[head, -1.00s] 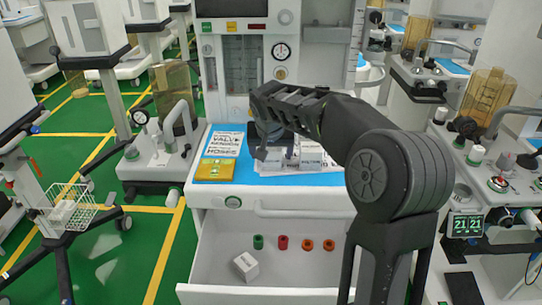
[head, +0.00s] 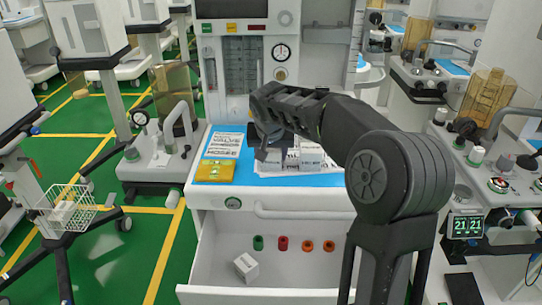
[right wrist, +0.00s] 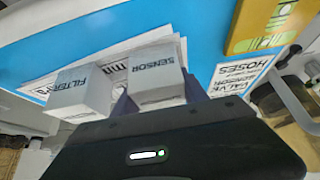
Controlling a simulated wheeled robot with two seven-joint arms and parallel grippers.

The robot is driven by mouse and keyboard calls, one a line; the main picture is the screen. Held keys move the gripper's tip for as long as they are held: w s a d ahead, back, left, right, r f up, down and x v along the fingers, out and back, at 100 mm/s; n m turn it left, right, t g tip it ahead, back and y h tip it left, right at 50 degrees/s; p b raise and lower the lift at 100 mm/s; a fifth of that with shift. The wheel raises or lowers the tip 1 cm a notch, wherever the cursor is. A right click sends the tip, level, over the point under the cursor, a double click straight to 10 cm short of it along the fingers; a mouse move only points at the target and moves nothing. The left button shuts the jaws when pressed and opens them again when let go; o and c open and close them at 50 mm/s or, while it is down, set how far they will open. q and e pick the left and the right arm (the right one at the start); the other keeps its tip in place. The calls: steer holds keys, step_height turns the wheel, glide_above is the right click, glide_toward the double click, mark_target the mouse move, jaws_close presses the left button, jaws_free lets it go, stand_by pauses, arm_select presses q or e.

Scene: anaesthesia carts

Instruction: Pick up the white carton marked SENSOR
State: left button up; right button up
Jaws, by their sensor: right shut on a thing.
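The white carton marked SENSOR (right wrist: 156,76) shows in the right wrist view, standing on the blue-topped cart. My right gripper (right wrist: 160,97) has one finger on each side of it and is shut on it. In the head view my right gripper (head: 268,152) is low over the worktop and partly covers the cartons there. A white carton marked FILTER (right wrist: 80,90) stands close by, left of the SENSOR carton in the wrist view. My left gripper is not in view.
A yellow box (head: 219,171) and a printed sheet marked VALVE and HOSES (head: 222,144) lie left of my gripper. Below, an open drawer (head: 215,270) holds another white carton (head: 246,266) and several coloured rings. The gauge panel (head: 243,75) rises behind the worktop.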

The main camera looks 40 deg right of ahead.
step_height(320, 180, up, 10)
steer(key=shift+p, duration=0.65)
steer(key=shift+a, duration=0.1)
